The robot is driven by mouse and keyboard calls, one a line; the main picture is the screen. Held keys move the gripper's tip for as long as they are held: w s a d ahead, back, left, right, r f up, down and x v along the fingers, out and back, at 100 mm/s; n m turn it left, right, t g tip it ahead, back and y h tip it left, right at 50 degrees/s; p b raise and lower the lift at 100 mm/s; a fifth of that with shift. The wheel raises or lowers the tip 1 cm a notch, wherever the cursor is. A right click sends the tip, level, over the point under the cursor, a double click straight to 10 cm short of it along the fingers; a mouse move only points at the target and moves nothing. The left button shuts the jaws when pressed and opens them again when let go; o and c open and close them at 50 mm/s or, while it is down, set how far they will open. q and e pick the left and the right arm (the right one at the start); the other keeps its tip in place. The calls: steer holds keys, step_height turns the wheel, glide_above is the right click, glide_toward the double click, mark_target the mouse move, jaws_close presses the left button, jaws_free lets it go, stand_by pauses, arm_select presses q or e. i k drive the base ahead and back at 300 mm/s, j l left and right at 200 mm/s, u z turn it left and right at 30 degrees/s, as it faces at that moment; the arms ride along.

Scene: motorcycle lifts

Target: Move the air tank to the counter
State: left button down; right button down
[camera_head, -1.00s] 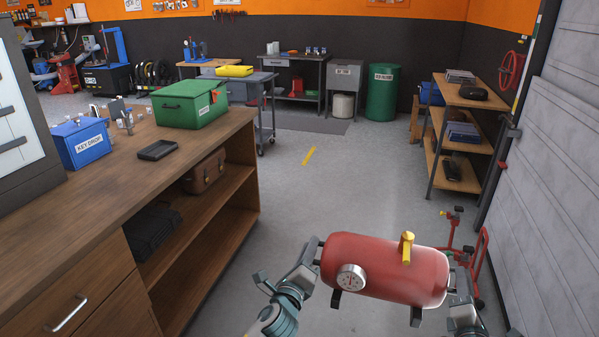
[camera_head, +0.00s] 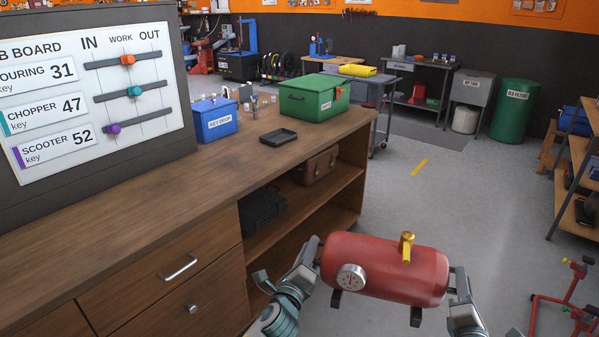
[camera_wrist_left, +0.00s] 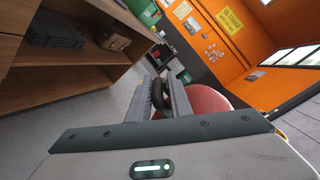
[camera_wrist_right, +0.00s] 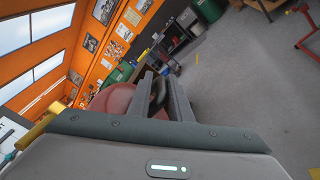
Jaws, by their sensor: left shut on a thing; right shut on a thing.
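The red air tank (camera_head: 385,268) with a round gauge and a brass valve is held level in front of me, above the floor. My left gripper (camera_head: 312,262) is shut on its left end; in the left wrist view the jaws (camera_wrist_left: 160,98) close on a dark handle. My right gripper (camera_head: 455,283) is shut on its right end; in the right wrist view the jaws (camera_wrist_right: 160,95) also close on a dark handle. The wooden counter (camera_head: 190,205) is left of the tank, its top higher in the picture.
On the counter stand a job board (camera_head: 90,85), a blue key drop box (camera_head: 215,119), a black tray (camera_head: 278,136) and a green box (camera_head: 313,98). The counter's front top is bare. A red stand (camera_head: 565,300) is on the floor at right.

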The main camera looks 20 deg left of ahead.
mark_target(112, 223)
steer(key=u, duration=2.3)
